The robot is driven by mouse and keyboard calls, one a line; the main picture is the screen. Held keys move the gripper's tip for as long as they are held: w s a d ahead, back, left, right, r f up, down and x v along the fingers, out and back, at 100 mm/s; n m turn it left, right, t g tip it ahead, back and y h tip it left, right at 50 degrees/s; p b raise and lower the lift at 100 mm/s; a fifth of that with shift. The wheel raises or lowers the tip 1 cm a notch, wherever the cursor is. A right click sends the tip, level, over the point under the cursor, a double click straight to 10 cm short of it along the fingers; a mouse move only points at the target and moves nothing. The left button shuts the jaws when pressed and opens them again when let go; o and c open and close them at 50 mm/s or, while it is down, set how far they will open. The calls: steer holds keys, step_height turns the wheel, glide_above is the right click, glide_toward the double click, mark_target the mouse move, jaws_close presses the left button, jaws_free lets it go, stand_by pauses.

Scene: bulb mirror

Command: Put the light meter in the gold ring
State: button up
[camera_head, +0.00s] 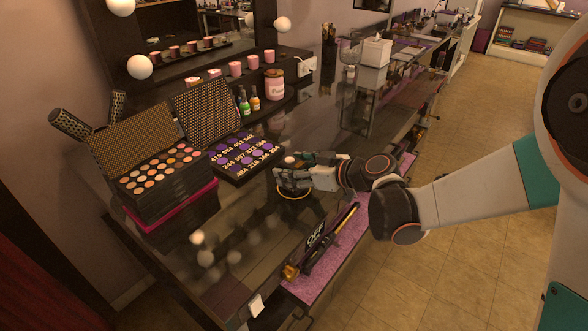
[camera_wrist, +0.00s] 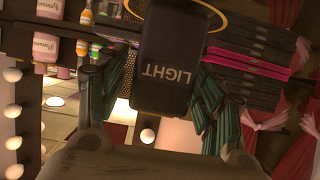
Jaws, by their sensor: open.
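The light meter (camera_wrist: 177,62) is a black block with the word LIGHT on it. In the wrist view it lies between the fingers of my gripper (camera_wrist: 165,85), which are open with no clear contact. In the head view my gripper (camera_head: 295,180) is low over the glass table, and a pale top of what looks like the meter (camera_head: 290,160) shows just beyond it. The gold ring (camera_head: 293,198) lies on the table beneath the fingers, partly hidden. Its arc also shows behind the meter in the wrist view (camera_wrist: 222,22). I cannot tell whether the meter stands fully inside the ring.
A dark, numbered palette (camera_head: 246,156) lies open left of my gripper, with a stacked eyeshadow case (camera_head: 160,180) farther left. Small bottles (camera_head: 254,100) and a pink jar (camera_head: 275,86) stand behind. A purple drawer (camera_head: 340,250) with tools is at the front. Glass at the front left is clear.

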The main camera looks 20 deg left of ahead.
steer(key=shift+r, duration=0.1)
steer(key=shift+d+r, duration=0.2)
steer(key=p+v, duration=0.3)
steer(key=v, duration=0.8)
steer(key=shift+s+d, duration=0.2)
steer(key=shift+r, duration=0.1)
steer(key=s+d+r+m+h, duration=0.1)
steer(key=s+d+m+h, duration=0.3)
steer(key=d, duration=0.5)
steer(key=s+d+r+m+t+h, duration=0.1)
steer(key=s+d+m+h, duration=0.3)
steer(key=s+d, duration=0.4)
steer(key=s+d+r+m+t+h, duration=0.1)
steer(key=s+d+m+h, duration=0.3)
steer(key=s+d, duration=0.3)
steer(key=d+m, duration=0.1)
steer(key=d, duration=0.1)
steer(key=shift+d+r+m+h, duration=0.3)
steer(key=shift+r, duration=0.1)
